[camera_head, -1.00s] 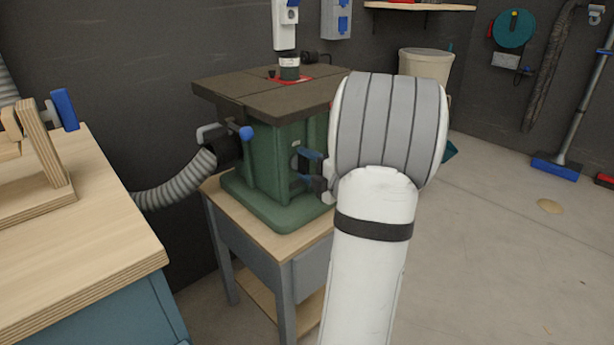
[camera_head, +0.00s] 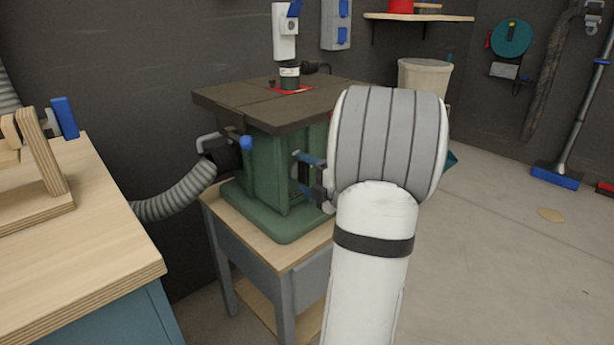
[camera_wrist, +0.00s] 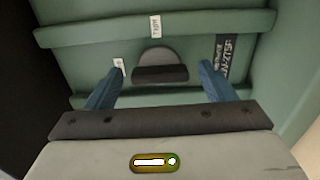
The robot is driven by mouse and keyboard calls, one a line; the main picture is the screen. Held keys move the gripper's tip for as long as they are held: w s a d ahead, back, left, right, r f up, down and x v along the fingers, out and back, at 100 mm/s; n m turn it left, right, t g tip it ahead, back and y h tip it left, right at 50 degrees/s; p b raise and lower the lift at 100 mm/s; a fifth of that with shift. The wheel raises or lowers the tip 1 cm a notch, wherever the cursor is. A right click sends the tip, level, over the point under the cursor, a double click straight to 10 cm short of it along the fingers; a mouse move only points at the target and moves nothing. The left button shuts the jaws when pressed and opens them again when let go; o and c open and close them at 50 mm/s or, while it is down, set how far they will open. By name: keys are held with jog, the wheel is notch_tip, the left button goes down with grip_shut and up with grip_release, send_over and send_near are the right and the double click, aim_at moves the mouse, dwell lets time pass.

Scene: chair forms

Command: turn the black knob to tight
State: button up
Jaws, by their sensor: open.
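The black knob (camera_wrist: 160,73) shows in the wrist view, a rounded disc with a thick bar lying level across the picture. It is on a green panel of the machine (camera_head: 268,170). A small white label (camera_wrist: 155,26), reading TIGHT, is above it. A second small label (camera_wrist: 118,67) is to its left, too small to read. My gripper (camera_wrist: 160,80) is open, with one blue finger on each side of the knob and a gap on both sides. In the head view my gripper (camera_head: 303,172) is beside the green machine body, and the knob is hidden.
The machine has a dark flat top (camera_head: 270,100) and stands on a wooden-topped stand (camera_head: 290,250). A blue-ended handle (camera_head: 246,143) and a grey hose (camera_head: 175,195) are at its left. A wooden workbench (camera_head: 90,250) is at left. The floor at right is mostly clear.

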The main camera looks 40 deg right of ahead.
jog(key=shift+s, duration=0.1)
jog(key=s+p, duration=0.1)
jog(key=s, duration=0.6)
jog(key=shift+s+d+p, duration=0.25)
jog(key=shift+s+p, duration=0.05)
